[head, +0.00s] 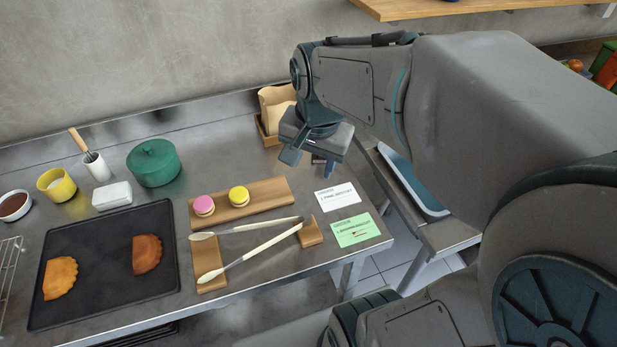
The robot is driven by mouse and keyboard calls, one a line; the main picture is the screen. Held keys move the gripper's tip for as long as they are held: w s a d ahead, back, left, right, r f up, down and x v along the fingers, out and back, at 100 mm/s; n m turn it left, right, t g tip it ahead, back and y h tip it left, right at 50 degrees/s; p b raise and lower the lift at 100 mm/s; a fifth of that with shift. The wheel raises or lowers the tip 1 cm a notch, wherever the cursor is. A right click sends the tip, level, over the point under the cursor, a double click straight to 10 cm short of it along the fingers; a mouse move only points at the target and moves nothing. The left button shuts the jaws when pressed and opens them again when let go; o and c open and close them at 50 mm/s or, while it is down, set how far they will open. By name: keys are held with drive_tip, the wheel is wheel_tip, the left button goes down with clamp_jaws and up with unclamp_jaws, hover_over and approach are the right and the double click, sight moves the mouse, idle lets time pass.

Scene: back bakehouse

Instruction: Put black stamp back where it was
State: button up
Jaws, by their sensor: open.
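My gripper (310,163) is open above the back right part of the steel counter, pointing down. A small dark thing (318,159) shows on the counter between its fingers. It may be the black stamp, but the gripper hides most of it and I cannot tell for sure. I see nothing held between the fingers. A white card (338,197) and a green card (355,230) with writing lie just in front of the gripper. No other black stamp shows.
A wooden holder with paper bags (275,108) stands behind the gripper. A wooden board (272,192) with pink and yellow macarons, tongs (262,245) on wooden rests, a green pot (153,162) and a black tray (105,285) with two pastries lie left. A blue tray (415,185) is right.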

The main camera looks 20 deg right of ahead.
drive_tip(key=s+a+f+n, duration=0.1)
drive_tip(key=s+f+n, duration=0.1)
drive_tip(key=s+n, duration=0.4)
drive_tip(key=shift+s+a+n+t, duration=0.25)
drive_tip(key=shift+a+n+t, duration=0.15)
drive_tip(key=shift+n, duration=0.7)
